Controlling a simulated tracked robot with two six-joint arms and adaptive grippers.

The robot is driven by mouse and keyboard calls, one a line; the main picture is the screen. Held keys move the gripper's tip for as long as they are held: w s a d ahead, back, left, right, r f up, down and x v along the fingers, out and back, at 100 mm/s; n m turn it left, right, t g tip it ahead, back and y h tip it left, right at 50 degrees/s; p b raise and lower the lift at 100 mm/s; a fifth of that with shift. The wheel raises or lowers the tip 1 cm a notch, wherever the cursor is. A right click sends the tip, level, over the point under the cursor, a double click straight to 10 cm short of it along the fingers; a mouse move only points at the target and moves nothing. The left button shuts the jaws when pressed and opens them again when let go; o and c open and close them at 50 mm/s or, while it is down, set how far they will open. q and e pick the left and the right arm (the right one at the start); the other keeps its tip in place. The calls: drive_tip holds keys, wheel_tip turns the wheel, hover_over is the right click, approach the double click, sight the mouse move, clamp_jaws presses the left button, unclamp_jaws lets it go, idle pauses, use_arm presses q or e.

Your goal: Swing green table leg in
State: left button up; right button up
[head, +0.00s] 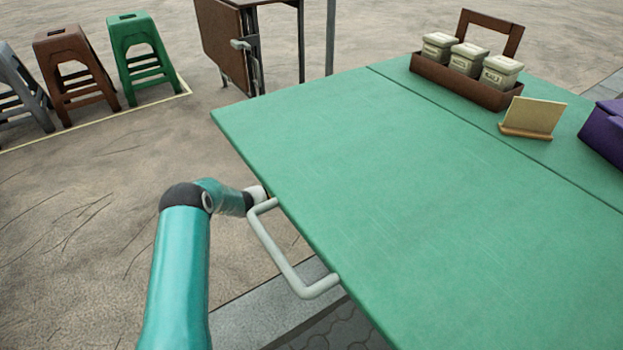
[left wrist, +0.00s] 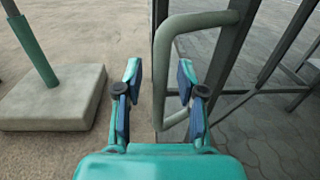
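The green table (head: 400,190) has its leaf raised flat in the head view, with a pale handle (head: 285,255) on its near left edge. In the left wrist view a dark grey table leg (left wrist: 228,55) stands upright and carries a grey loop handle (left wrist: 162,75). My left gripper (left wrist: 159,88) is open, one finger on each side of the upright bar of that loop. I cannot tell whether the fingers touch it. In the head view my left arm reaches to the table's left edge and the gripper is hidden there. My right gripper is not in view.
A concrete block (left wrist: 55,100) with a green pole (left wrist: 32,50) stands left of the gripper. More dark table bars (left wrist: 285,50) lie to the right. Several stools (head: 75,70) and a folded brown table (head: 228,45) stand at the back. A caddy (head: 465,80) sits on the tabletop.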

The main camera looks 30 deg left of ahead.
use_arm(q)
clamp_jaws()
drive_tip(key=shift+a, duration=0.2)
